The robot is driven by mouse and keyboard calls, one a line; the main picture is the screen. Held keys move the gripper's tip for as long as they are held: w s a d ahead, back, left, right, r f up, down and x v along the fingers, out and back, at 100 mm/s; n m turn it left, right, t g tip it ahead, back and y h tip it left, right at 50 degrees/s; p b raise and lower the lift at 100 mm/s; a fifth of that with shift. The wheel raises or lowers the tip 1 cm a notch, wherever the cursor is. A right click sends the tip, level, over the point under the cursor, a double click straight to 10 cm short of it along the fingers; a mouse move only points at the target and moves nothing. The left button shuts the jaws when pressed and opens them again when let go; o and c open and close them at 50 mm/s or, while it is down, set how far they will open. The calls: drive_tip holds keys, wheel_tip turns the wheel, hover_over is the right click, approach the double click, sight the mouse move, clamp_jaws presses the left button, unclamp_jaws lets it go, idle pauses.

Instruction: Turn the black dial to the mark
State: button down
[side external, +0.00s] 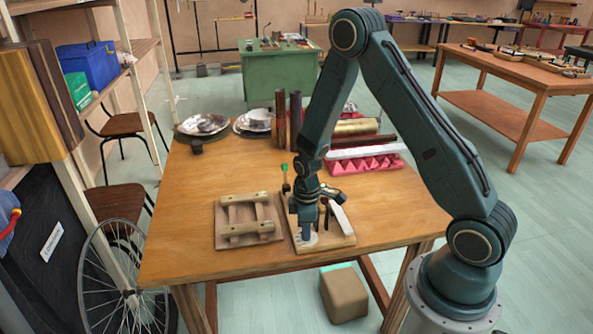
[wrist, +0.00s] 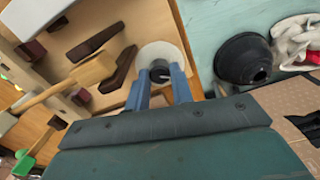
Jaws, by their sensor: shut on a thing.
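The black dial (wrist: 160,75) sits on a round white plate (wrist: 168,53) near the edge of a wooden board. In the wrist view my gripper (wrist: 160,71) has its two blue fingers on either side of the dial, shut on it. In the side view my gripper (side external: 309,228) points straight down at the white plate (side external: 309,240) on the board (side external: 338,241). The fingers and palm hide much of the dial there. I cannot make out the mark or where the dial points.
A wooden frame with two rails (side external: 248,229) lies left of the board. A green-handled stick (side external: 285,176) is behind it. Metal pans (side external: 203,124), upright tubes (side external: 281,120) and a pink tray (side external: 365,164) stand farther back. The table's front left is clear.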

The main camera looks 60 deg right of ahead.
drive_tip(key=shift+m, duration=0.5)
drive_tip(key=m, duration=0.3)
drive_tip(key=shift+m, duration=2)
drive_tip(key=c, duration=1.2)
unclamp_jaws()
drive_tip(key=shift+d, duration=0.1)
drive_tip(key=shift+n, duration=0.5)
